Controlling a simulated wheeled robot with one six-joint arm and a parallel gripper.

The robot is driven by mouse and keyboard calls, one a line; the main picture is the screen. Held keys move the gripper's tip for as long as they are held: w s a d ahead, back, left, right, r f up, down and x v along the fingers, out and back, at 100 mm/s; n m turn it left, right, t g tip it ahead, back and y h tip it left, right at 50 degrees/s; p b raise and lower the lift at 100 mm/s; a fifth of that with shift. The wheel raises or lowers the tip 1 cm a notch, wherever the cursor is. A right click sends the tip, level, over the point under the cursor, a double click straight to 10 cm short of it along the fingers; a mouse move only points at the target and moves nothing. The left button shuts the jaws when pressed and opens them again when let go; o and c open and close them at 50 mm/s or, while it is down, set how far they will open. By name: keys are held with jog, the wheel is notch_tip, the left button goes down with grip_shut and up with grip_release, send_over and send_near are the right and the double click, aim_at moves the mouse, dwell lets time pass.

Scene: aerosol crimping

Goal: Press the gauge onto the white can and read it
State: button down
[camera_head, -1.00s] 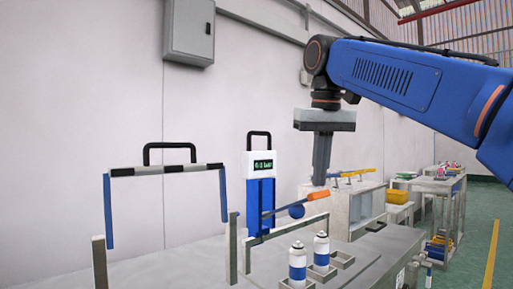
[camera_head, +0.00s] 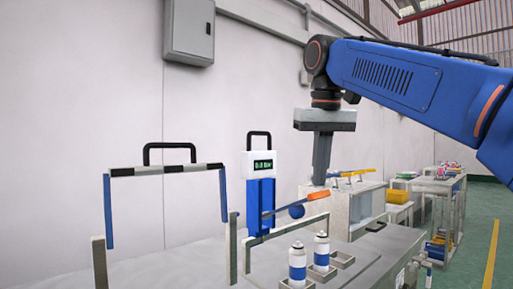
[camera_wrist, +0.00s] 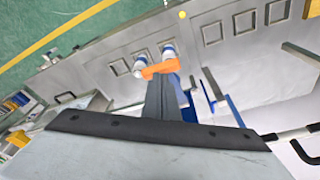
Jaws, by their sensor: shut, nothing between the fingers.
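The gauge (camera_head: 261,164) is a white box with a small green-lit display, on a blue body with a black handle. Its lever ends in an orange grip (camera_head: 317,195), which also shows in the wrist view (camera_wrist: 160,68). My gripper (camera_head: 319,182) is shut and empty, pointing down just above the orange grip. Its fingertips (camera_wrist: 160,82) overlap the grip in the wrist view; I cannot tell whether they touch. Two white cans with blue bands, a nearer one (camera_head: 297,264) and a farther one (camera_head: 321,251), stand upright in square holders in front of the gauge. The display text is too small to read surely.
A frame with a black-and-white striped bar (camera_head: 165,170) and blue legs stands at the left. Metal posts (camera_head: 98,262) rise from the grey bench. A white bench with coloured tools (camera_head: 353,205) stands behind my gripper. A yellow floor line (camera_head: 490,255) runs at the right.

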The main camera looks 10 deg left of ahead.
jog(key=shift+f, duration=0.3)
jog(key=shift+f, duration=0.5)
notch_tip(320, 180, down, 8)
jog(key=s+d, duration=0.1)
jog(key=shift+s+d+f, duration=0.15)
jog(key=shift+d+f, duration=0.1)
jog(key=shift+d, duration=0.05)
dwell(1.5)
dwell(0.4)
jog(key=shift+r, duration=0.1)
jog(key=r, duration=0.4)
jog(key=w+a+r, duration=0.1)
jog(key=r, duration=0.9)
jog(key=shift+w+a+r, duration=0.1)
jog(key=shift+w+a, duration=0.1)
jog(key=shift+a, duration=0.15)
